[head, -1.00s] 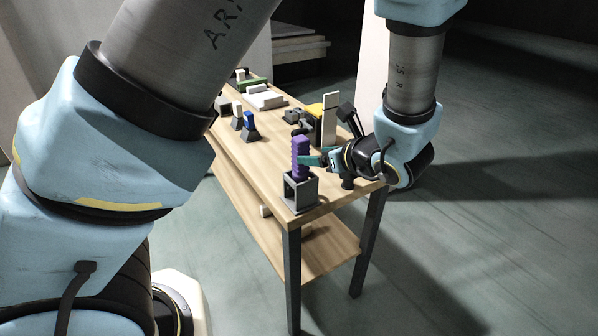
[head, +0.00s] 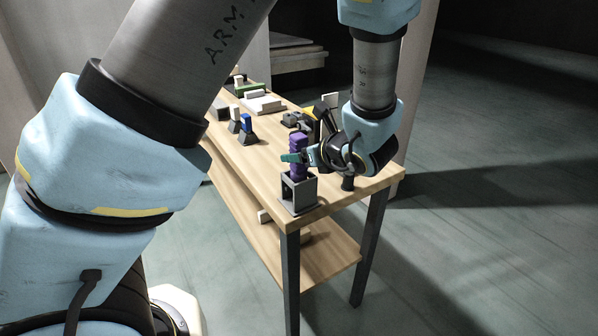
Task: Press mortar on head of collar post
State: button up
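A purple ribbed post (head: 298,173) stands upright in a grey square collar block (head: 298,198) near the table's front corner. My gripper (head: 292,157) comes in from the right at the height of the post's upper part. Its teal finger passes across the post and shows on the post's left side. The far finger is hidden, so I cannot tell whether the fingers touch or grip the post. I cannot pick out any mortar on the post's head.
The wooden table (head: 262,165) holds a blue piece (head: 246,122) and a white piece (head: 235,113) in dark holders. White blocks (head: 262,105) lie farther back. A yellow and black item (head: 309,124) stands behind my gripper. Bare tabletop lies left of the collar block.

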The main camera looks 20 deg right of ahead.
aim_at(301, 137)
dwell(0.8)
grip_shut()
dwell(0.4)
dwell(0.7)
jog(key=shift+r, duration=0.15)
jog(key=shift+r+p, duration=0.65)
jog(key=shift+r, duration=0.35)
jog(key=shift+r+p, duration=1.9)
jog(key=shift+r, duration=0.65)
